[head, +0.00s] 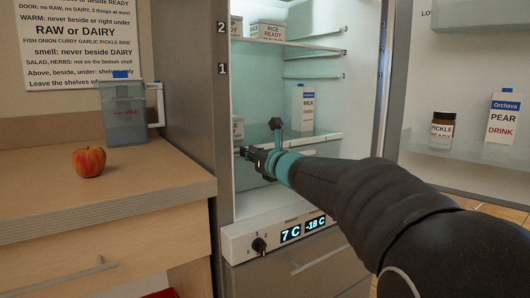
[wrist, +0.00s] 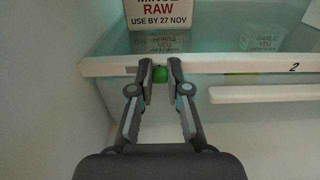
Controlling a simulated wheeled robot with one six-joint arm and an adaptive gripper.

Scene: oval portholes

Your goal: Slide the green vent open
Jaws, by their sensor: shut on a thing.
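A small green vent (wrist: 160,74) shows between my fingertips at the front edge of a shelf inside the open fridge. My gripper (wrist: 160,70) is shut on it, with one finger on each side. Only its small front face shows; the fingers hide its sides. In the head view my gripper (head: 250,154) reaches in at the left of the lower shelf (head: 318,139), and the vent cannot be made out there.
A raw mince box (wrist: 160,12) stands on the shelf just above my fingers. A faint yellow-green strip (wrist: 240,74) shows right of them, with a white bar (wrist: 260,94) below. A milk carton (head: 302,108) stands farther right. The fridge door (head: 425,145) is open at right.

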